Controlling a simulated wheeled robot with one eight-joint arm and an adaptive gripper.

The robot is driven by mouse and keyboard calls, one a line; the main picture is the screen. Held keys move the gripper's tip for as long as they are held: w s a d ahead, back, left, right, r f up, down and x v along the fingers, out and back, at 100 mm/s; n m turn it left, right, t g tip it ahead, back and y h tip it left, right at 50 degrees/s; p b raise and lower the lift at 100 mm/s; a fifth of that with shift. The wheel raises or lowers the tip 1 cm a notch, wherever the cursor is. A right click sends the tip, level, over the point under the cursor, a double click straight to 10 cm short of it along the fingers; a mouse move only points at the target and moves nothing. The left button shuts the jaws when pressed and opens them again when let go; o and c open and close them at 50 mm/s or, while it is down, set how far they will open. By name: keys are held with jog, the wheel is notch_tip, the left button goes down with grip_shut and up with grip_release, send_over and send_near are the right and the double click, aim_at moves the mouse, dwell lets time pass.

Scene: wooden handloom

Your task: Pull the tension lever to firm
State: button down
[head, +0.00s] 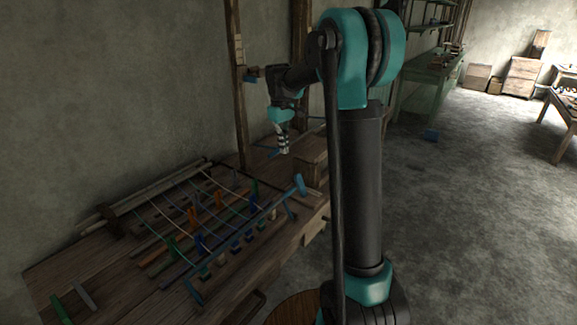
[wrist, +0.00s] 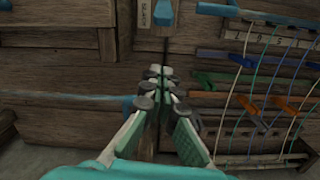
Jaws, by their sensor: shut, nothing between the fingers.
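A blue handle (head: 250,79) sticks out from the wooden post behind the loom, below a pale marked plate (head: 238,48); it looks like the tension lever. In the wrist view a blue block (wrist: 155,46) shows just beyond the fingertips, beside a small lettered plate (wrist: 163,12). A dark slot or gap runs below it. My gripper (head: 284,151) points down over the back right of the loom bench, apart from the post handle. Its fingers (wrist: 160,76) are shut and hold nothing.
The loom bench (head: 110,262) carries strung threads (head: 225,187), coloured pegs and a long blue bar (head: 235,235). A blue bar (wrist: 75,105) lies left of my fingers in the wrist view. Open floor (head: 455,220) lies to the right; a green shelf unit (head: 425,85) stands behind.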

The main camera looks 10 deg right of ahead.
jog(key=shift+a+n, duration=0.6)
jog(key=shift+n, duration=0.3)
send_over(301, 187)
jog(key=w+a, duration=0.3)
jog(key=w, duration=0.1)
jog(key=shift+s+a+f, duration=0.1)
jog(key=shift+s+f, duration=0.05)
jog(key=shift+f, duration=1.95)
jog(key=shift+s+f, duration=0.1)
jog(key=shift+f, duration=1.95)
